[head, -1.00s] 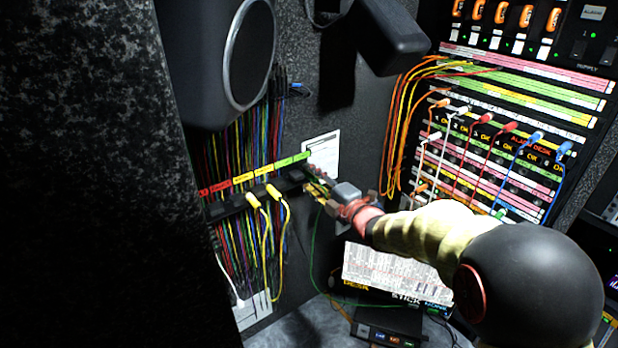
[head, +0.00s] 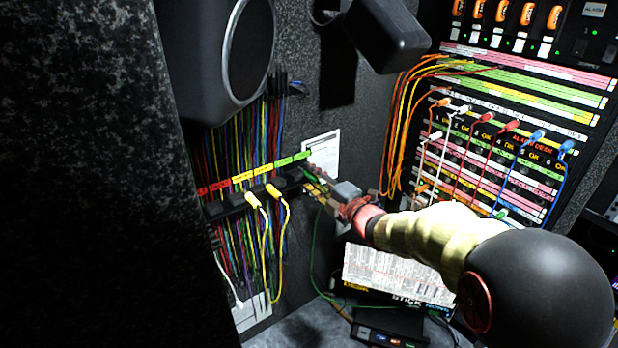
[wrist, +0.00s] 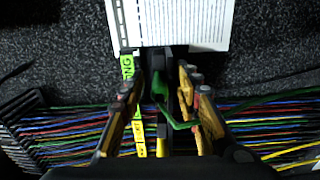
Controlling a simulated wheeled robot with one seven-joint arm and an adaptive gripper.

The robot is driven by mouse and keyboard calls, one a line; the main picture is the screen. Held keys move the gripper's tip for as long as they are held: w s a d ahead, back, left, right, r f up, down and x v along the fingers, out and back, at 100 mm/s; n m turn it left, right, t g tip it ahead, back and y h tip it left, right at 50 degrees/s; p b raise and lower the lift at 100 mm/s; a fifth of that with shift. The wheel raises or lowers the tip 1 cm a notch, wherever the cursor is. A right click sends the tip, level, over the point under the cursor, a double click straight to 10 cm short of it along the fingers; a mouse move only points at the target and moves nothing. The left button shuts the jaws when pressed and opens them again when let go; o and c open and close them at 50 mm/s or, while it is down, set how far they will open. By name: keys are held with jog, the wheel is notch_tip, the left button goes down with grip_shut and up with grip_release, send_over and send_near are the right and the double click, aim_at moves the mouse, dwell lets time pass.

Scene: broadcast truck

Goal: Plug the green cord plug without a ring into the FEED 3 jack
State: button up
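A green plug (wrist: 160,86) sits between the fingertips of my gripper (wrist: 160,93) in the wrist view, at the dark jack strip, with visible gaps to the fingers. Its green cord (wrist: 182,125) bends right below it; the cord (head: 314,240) hangs in a loop in the head view. My gripper (head: 318,186) is at the right end of the jack strip (head: 236,201) on the left wall. The fingers look open around the plug. I cannot tell whether its tip is inside a jack. The FEED 3 label is not readable, and no ring is discernible on this plug.
A white sheet (head: 324,153) is behind my gripper.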

jog(key=c, duration=0.3)
jog(key=shift+r, duration=0.1)
jog(key=c, duration=0.6)
jog(key=shift+r, duration=0.1)
grip_shut()
jog(key=shift+r, duration=0.1)
jog(key=o, duration=0.7)
grip_release()
jog(key=o, duration=0.9)
jog(key=shift+f, duration=0.25)
jog(key=shift+o, duration=0.2)
